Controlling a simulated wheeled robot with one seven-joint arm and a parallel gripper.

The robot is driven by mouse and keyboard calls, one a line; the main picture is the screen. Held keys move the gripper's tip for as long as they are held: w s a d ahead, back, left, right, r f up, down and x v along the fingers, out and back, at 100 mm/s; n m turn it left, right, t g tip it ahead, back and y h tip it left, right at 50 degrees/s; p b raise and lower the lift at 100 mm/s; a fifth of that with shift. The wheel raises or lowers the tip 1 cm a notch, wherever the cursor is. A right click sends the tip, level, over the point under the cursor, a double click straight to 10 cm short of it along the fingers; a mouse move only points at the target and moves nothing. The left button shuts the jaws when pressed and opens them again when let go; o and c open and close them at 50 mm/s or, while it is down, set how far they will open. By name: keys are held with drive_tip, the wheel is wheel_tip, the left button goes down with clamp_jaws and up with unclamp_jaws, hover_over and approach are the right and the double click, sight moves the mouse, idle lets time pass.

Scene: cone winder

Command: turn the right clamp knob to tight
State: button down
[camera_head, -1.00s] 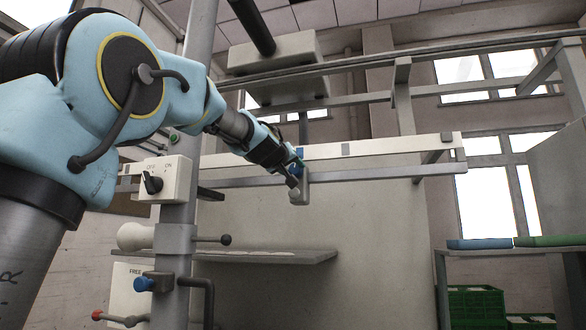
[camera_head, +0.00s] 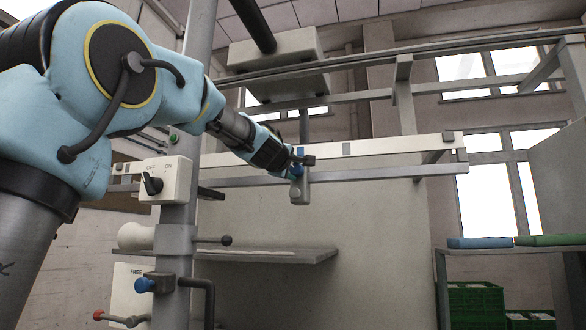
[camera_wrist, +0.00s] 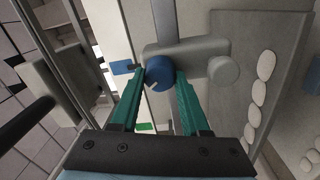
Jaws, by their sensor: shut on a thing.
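A blue knob (camera_wrist: 158,72) sits on a grey clamp (camera_wrist: 190,52) in the wrist view. It has a light pointer mark on its face. My gripper (camera_wrist: 161,76) has its two green fingers on either side of the knob and is shut on it. A blue patch (camera_wrist: 123,67) and a green patch (camera_wrist: 146,127) lie left of the knob and below it on the pale rail. In the head view my gripper (camera_head: 299,166) is at the rail, by the grey clamp (camera_head: 301,192); it partly hides the knob there.
A pale rail (camera_head: 390,150) runs behind the clamp. A grey post (camera_head: 176,210) at left carries a switch box (camera_head: 165,180), a lower blue knob (camera_head: 144,285) and levers. A shelf (camera_head: 265,256) is below my gripper. Green crates (camera_head: 475,305) stand at lower right.

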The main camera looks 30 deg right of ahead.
drive_tip(key=shift+f+n, duration=0.1)
drive_tip(key=shift+n, duration=0.4)
drive_tip(key=shift+c, duration=1.9)
unclamp_jaws()
drive_tip(key=b+v, duration=0.1)
drive_tip(key=v, duration=0.9)
drive_tip(key=shift+s+a, duration=0.25)
drive_tip(key=shift+s, duration=0.05)
